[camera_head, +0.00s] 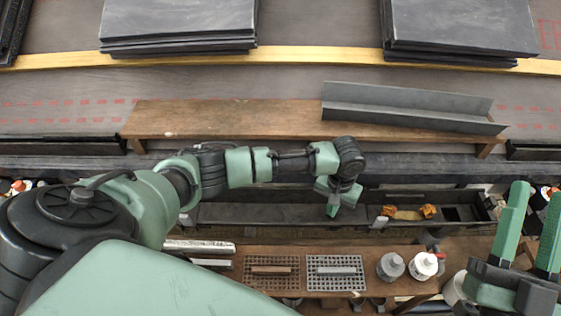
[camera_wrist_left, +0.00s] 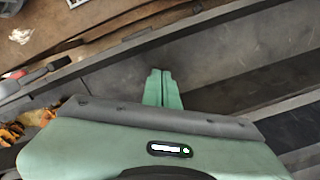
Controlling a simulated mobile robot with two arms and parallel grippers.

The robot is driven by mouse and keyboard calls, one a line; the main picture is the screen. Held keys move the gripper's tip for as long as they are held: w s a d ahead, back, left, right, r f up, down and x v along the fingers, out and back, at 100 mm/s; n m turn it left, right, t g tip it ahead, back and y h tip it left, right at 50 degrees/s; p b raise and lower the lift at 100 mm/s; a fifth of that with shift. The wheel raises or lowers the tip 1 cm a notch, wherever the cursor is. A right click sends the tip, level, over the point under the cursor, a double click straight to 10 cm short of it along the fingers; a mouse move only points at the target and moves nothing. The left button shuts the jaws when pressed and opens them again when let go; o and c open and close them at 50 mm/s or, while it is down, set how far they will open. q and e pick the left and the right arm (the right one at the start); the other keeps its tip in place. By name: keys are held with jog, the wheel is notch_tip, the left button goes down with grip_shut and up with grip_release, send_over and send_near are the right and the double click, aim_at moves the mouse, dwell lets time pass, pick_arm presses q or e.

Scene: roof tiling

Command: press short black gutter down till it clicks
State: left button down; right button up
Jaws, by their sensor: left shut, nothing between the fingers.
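A dark gutter-like trough (camera_head: 275,213) runs left to right below the roof edge in the head view. I cannot tell whether it is one piece or seated in its holders. My left gripper (camera_head: 333,210) is shut and empty, pointing down at the trough's middle. In the left wrist view its fingertips (camera_wrist_left: 162,75) are together over the trough's dark grey inner surface (camera_wrist_left: 215,70); whether they touch it is unclear. My right gripper (camera_head: 530,225) is open and empty at the lower right, its two green fingers apart.
Orange pieces (camera_head: 408,212) lie in the trough's right part. A wooden board (camera_head: 220,118) bears a grey angled profile (camera_head: 410,106). Slate stacks (camera_head: 180,20) lie above a yellow batten (camera_head: 310,56). Below, a wooden bench (camera_head: 318,257) holds grated trays and two pots (camera_head: 391,266).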

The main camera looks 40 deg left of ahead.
pick_arm(q)
jog(key=shift+f, duration=0.3)
pick_arm(e)
jog(key=shift+s+r, duration=0.3)
jog(key=shift+r, duration=0.05)
jog(key=shift+f, duration=0.1)
